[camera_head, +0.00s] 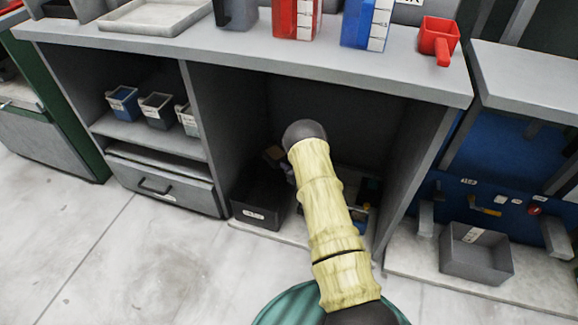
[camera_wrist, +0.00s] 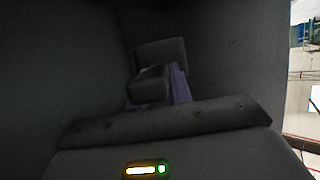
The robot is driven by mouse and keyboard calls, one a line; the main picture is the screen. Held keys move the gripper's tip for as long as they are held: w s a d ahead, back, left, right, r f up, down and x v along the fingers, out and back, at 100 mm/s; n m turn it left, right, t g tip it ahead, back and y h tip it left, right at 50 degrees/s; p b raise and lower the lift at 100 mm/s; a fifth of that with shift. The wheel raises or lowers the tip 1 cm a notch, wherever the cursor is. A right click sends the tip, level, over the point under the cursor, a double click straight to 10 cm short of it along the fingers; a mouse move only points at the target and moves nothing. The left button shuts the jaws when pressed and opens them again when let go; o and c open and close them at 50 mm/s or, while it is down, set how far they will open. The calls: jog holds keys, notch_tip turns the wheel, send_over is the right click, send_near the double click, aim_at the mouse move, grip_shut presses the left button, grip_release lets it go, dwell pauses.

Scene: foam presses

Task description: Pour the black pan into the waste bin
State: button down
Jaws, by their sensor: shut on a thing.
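My arm reaches down into the open bay under the bench, and its own links hide the gripper in the head view. In the wrist view my gripper (camera_wrist: 160,88) is shut on a dark thing, most likely the black pan; its shape is lost in the dark, so I cannot tell its tilt or contents. A black bin (camera_head: 255,213) with a pale label stands on the bay floor, left of my arm. It may be the waste bin, but the label is too small to read.
The bench top (camera_head: 350,75) overhangs the bay, with side panels on both sides. A red handled pan (camera_head: 436,36), a red container (camera_head: 292,20) and a blue container (camera_head: 358,25) stand on it. A grey box (camera_head: 476,258) sits to the right. The floor in front is clear at left.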

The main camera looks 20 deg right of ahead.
jog(key=shift+f, duration=0.1)
jog(key=shift+f+n+h+b, duration=0.4)
jog(key=shift+n+b, duration=0.2)
jog(key=shift+b, duration=0.3)
jog(key=shift+f+n+t+h+b, duration=0.2)
jog(key=shift+n+t+h+b, duration=0.15)
jog(key=shift+n+b, duration=0.35)
jog(key=shift+a+r+n+t+h+b, duration=0.1)
jog(key=shift+n+t+h+b, duration=0.2)
jog(key=shift+n+b, duration=0.4)
jog(key=shift+a+r+n+t+h+b, duration=0.15)
jog(key=shift+n+h+b, duration=0.25)
jog(key=shift+b, duration=0.6)
jog(key=shift+s, duration=0.1)
jog(key=shift+a+f+n+t+h+b, duration=0.1)
jog(key=shift+n+t+h+b, duration=0.5)
jog(key=shift+b, duration=1)
jog(key=shift+s+a+f+n+h+b, duration=0.1)
jog(key=shift+a+f+n+h+b, duration=0.1)
jog(key=shift+n+b, duration=0.9)
jog(key=shift+s+a+f+n+h+b, duration=0.15)
jog(key=shift+n+b, duration=0.25)
jog(key=shift+b, duration=1.3)
jog(key=shift+w+t+b, duration=0.1)
jog(key=shift+t+b, duration=0.2)
jog(key=shift+b, duration=0.1)
